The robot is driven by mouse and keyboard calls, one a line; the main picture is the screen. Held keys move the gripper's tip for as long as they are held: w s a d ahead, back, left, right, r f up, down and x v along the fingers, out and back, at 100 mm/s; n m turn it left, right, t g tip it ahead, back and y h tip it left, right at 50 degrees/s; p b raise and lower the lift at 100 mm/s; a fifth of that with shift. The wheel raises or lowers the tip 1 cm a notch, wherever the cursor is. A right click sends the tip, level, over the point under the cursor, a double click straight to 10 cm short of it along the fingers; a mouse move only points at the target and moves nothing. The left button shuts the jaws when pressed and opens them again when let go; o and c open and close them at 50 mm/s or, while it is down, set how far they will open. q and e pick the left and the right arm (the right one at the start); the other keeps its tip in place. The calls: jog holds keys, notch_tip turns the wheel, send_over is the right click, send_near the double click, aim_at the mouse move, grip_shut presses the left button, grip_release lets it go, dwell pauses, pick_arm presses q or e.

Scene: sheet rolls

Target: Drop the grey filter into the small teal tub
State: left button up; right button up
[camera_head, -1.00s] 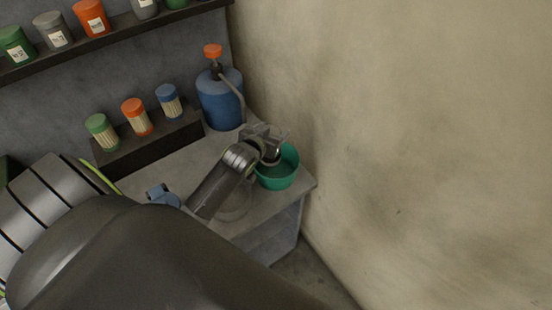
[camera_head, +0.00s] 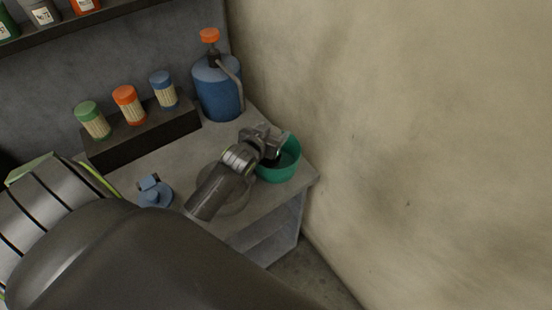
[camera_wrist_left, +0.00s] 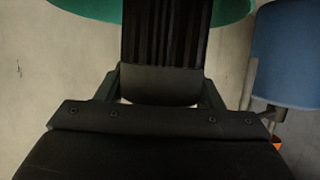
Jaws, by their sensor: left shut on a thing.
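The small teal tub (camera_head: 287,168) stands upright near the right end of the grey bench, by the wall. Its curved rim also shows at the top of the left wrist view (camera_wrist_left: 232,8). My left gripper (camera_head: 272,148) is over the tub's left part. It is shut on a dark, ribbed thing (camera_wrist_left: 165,38), which looks like the grey filter in shade. In the head view the filter is mostly hidden by the gripper. I cannot tell whether its lower end is below the rim. My right gripper is not in view.
A blue pump bottle (camera_head: 217,95) with an orange top stands behind the tub. A small blue object (camera_head: 155,191) lies on the bench at left. The wall is close on the right.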

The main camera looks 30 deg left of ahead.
pick_arm(q)
jog(key=o, duration=1.6)
jog(key=b+v, duration=0.2)
jog(key=v, duration=1.5)
jog(key=shift+s+d+r, duration=0.1)
jog(key=shift+s, duration=0.1)
